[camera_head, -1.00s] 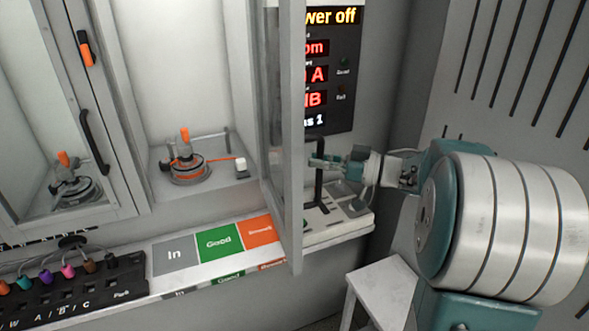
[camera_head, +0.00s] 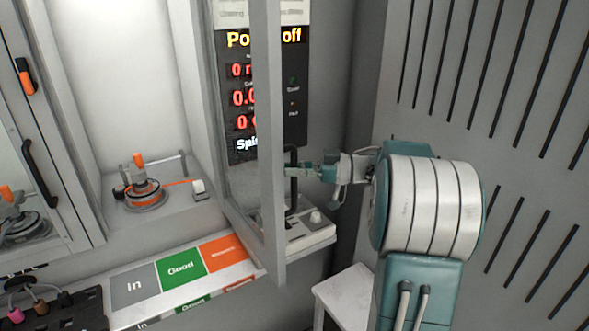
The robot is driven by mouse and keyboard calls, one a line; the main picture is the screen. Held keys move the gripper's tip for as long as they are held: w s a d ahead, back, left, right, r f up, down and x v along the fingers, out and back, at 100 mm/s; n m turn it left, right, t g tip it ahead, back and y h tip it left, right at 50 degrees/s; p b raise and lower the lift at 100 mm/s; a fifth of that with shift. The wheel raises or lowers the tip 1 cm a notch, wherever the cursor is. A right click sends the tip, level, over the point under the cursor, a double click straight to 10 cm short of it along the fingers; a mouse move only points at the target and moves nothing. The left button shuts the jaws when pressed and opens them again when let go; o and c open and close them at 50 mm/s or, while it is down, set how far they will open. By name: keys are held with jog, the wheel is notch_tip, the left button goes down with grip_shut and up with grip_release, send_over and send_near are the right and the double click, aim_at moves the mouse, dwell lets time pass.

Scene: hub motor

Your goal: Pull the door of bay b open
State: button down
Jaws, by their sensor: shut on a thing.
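The door of bay b (camera_head: 266,190) stands swung out from the cabinet, its grey edge turned toward me and its glass pane (camera_head: 238,170) facing left into the bay. Its black bar handle (camera_head: 292,192) is on the far right face of the door. My gripper (camera_head: 295,171) reaches in from the right and is shut on the handle; the fingertips are small and partly merge with the bar. The open bay left of the door holds a hub motor (camera_head: 145,196) with an orange top and an orange cable.
A second glass door (camera_head: 72,215) with a black handle is closed at left. A display panel (camera_head: 240,120) and a control box (camera_head: 312,230) stand behind the door. A white stool (camera_head: 345,295) is below my arm.

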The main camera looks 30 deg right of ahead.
jog(key=c, duration=0.6)
grip_release()
jog(key=shift+w, duration=0.15)
jog(key=shift+d, duration=0.1)
jog(key=v, duration=0.7)
jog(key=shift+d, duration=0.2)
jog(key=shift+f, duration=0.15)
